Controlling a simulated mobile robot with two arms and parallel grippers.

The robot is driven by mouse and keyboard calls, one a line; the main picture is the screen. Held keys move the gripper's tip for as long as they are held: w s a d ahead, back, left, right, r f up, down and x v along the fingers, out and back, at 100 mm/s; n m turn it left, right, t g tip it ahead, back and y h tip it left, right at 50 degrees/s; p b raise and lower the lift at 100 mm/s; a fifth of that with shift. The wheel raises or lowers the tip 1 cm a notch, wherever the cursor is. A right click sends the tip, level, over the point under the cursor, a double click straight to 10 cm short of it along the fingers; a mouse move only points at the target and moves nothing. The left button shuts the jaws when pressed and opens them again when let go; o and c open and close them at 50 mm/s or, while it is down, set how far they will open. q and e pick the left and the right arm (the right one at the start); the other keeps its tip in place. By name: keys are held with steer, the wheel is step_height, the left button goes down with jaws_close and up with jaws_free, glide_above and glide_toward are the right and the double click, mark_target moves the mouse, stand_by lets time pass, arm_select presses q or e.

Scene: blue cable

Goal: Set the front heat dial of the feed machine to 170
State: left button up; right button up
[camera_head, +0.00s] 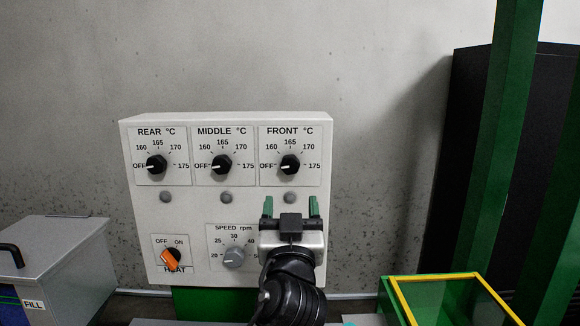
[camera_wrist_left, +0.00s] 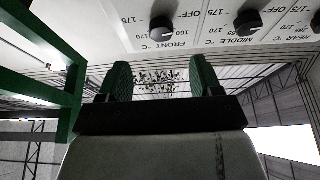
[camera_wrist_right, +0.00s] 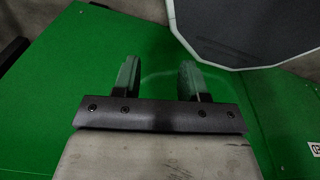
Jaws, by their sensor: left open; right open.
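The front heat dial (camera_head: 290,164) is a black knob at the upper right of the white control panel (camera_head: 200,207). Its white pointer points left at OFF; the 170 mark is at its upper right. The dial also shows in the left wrist view (camera_wrist_left: 162,27), above and beyond the fingertips. My left gripper (camera_head: 291,207) is open and empty, just below the front dial in the head view and apart from it. It also shows in the left wrist view (camera_wrist_left: 160,68). My right gripper (camera_wrist_right: 160,66) is open and empty over a green surface, outside the head view.
The rear dial (camera_head: 156,165) and middle dial (camera_head: 222,164) also point at OFF. Below are the grey speed knob (camera_head: 234,257) and the orange heat switch (camera_head: 171,260). A grey bin (camera_head: 62,262) stands at left; a green post (camera_head: 500,130) rises at right.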

mark_target(290, 169)
arm_select(q)
steer(key=p+x, duration=0.1)
steer(key=x, duration=0.1)
steer(key=p+x, duration=0.1)
steer(key=x, duration=0.1)
steer(key=shift+w+r, duration=0.2)
steer(key=shift+r, duration=0.3)
steer(key=x, duration=0.1)
steer(key=p+x, duration=0.1)
steer(key=x, duration=0.2)
steer(key=shift+w+f, duration=0.15)
steer(key=shift+w, duration=0.25)
steer(key=shift+w+a, duration=0.1)
steer(key=shift+w, duration=0.05)
steer(key=shift+c, duration=0.7)
steer(key=c, duration=0.8)
arm_select(e)
steer(key=s+r, duration=0.1)
steer(key=r, duration=0.1)
steer(key=s+r, duration=0.1)
steer(key=s, duration=0.1)
steer(key=shift+r, duration=0.4)
arm_select(q)
steer(key=shift+m+p, duration=0.3)
steer(key=shift+p, duration=0.1)
arm_select(e)
steer(key=shift+w+r, duration=0.15)
